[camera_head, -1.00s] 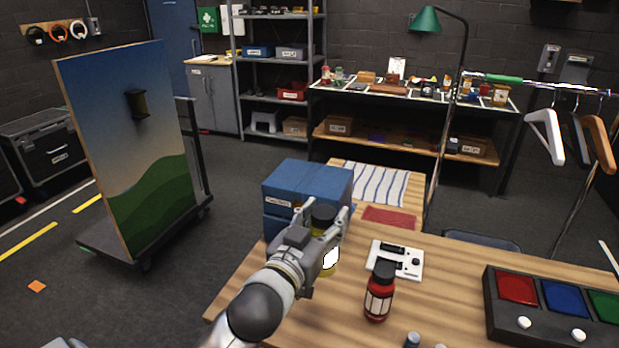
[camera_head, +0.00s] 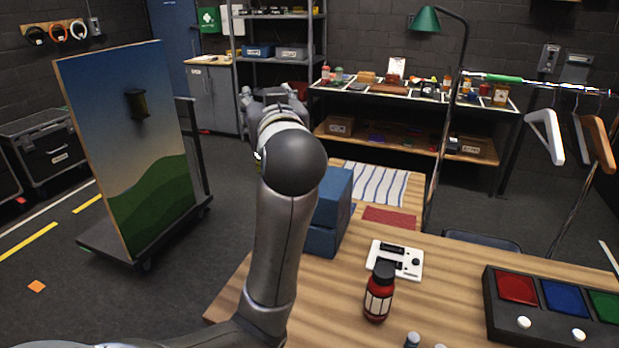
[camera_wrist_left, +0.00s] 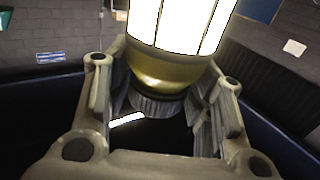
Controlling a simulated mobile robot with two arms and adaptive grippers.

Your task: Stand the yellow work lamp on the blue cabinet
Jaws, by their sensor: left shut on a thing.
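The yellow work lamp (camera_wrist_left: 180,40) shows large in the left wrist view, with bright white panels and a gold body narrowing to a dark neck. My left gripper (camera_wrist_left: 155,95) is shut on it there. In the head view my left gripper (camera_head: 270,97) is raised, mostly behind my own arm. The lamp is almost wholly hidden there. The blue cabinet (camera_head: 329,208) stands at the table's back left corner, its left part hidden by my arm. The gripper appears above the cabinet's level; I cannot tell whether the lamp touches it. My right gripper is not in view.
On the wooden table (camera_head: 440,318) are a red bottle (camera_head: 379,292), a white panel (camera_head: 396,260) and a button box (camera_head: 545,308). A red cloth (camera_head: 389,217) lies beyond. A painted board (camera_head: 130,150) on a wheeled base stands left; a clothes rail is right.

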